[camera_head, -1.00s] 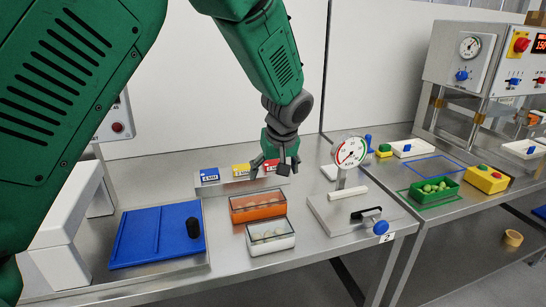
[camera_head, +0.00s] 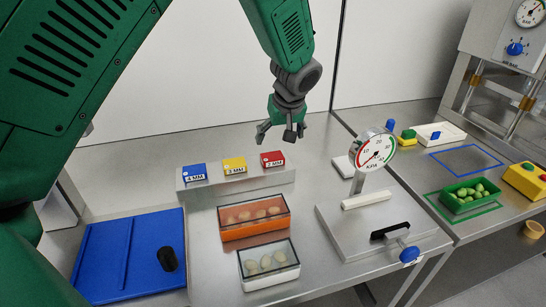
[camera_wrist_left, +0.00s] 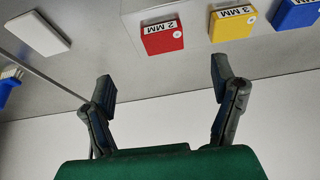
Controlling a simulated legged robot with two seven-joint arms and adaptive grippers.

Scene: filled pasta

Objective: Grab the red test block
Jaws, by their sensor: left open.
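The red test block (camera_head: 272,159), labelled 2 MM, sits on a low grey metal holder (camera_head: 210,188) at the right end of a row. The yellow 3 MM block (camera_head: 234,165) and the blue 4 MM block (camera_head: 194,173) stand to its left. My left gripper (camera_head: 281,133) is open and empty, above the table and a little above the red block in the head view. In the left wrist view, the red block (camera_wrist_left: 162,38) lies beyond the open fingers (camera_wrist_left: 165,95), apart from them. My right gripper is not in view.
A dial gauge (camera_head: 376,151) stands on a metal plate to the right. An orange box (camera_head: 240,232) and a white box (camera_head: 270,281) of pasta stand in front. A blue board (camera_head: 105,255) lies at left. A green tray (camera_head: 470,205) stands at right.

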